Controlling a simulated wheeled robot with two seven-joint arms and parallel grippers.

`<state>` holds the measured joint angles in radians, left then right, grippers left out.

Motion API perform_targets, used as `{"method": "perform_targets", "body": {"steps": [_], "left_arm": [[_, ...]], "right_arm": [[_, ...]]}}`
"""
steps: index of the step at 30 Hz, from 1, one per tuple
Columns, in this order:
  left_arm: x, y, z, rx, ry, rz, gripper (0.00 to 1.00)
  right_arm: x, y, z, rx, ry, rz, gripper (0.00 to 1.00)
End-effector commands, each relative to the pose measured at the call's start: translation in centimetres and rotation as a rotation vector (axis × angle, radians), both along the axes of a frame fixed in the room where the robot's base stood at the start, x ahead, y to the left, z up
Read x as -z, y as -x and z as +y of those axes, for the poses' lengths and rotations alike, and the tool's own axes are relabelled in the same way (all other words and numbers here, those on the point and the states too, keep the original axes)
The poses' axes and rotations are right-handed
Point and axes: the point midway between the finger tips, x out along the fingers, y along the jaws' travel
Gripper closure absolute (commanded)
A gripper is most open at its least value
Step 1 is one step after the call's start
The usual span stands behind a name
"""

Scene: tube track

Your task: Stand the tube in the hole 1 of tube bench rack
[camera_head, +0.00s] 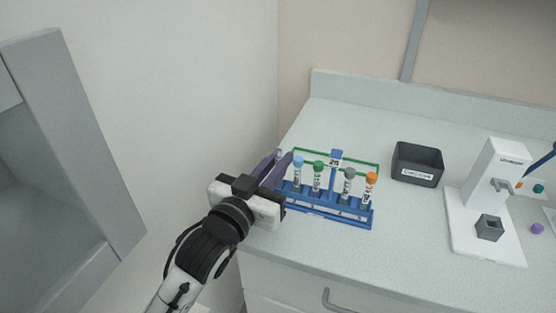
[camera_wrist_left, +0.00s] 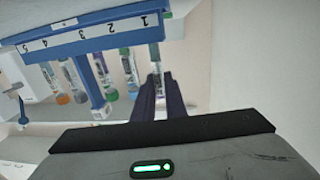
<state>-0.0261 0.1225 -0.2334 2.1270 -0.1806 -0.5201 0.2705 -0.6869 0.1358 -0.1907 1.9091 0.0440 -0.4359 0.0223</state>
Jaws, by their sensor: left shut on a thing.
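The blue tube bench rack (camera_head: 325,206) stands near the counter's left front edge. The left wrist view shows it upside down, with its numbered strip (camera_wrist_left: 92,37) and the 1 at the right end. My left gripper (camera_head: 280,160) is at the rack's left end, shut on a tube. This tube (camera_wrist_left: 155,55) shows between the fingers (camera_wrist_left: 158,98) in the left wrist view. It looks roughly upright at the hole 1 end, and its lower part runs behind the strip. How deep it sits cannot be told. My right gripper is not in view.
The rack holds other tubes with blue (camera_head: 299,161), green (camera_head: 318,166), grey (camera_head: 349,172) and orange (camera_head: 371,178) caps. A dark bin (camera_head: 417,164) and a white device (camera_head: 492,195) stand to the right. A wall is close on the left.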

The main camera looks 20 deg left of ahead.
Motion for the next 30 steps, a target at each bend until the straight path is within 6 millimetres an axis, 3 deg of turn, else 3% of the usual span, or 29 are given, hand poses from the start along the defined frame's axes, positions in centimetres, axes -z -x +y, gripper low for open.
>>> {"method": "perform_targets", "body": {"steps": [16,17,20,30], "left_arm": [[0.91,0.01,0.02,-0.001,0.000,0.001,1.00],[0.90,0.01,0.02,-0.001,0.000,0.001,0.84],[0.90,0.01,0.01,-0.001,0.000,0.001,0.67],[0.89,0.01,0.01,0.000,0.000,0.001,0.67]], "right_arm": [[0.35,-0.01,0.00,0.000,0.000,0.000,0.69],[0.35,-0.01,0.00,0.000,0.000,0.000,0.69],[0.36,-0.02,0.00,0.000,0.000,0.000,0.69],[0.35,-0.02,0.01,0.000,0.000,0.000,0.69]]}}
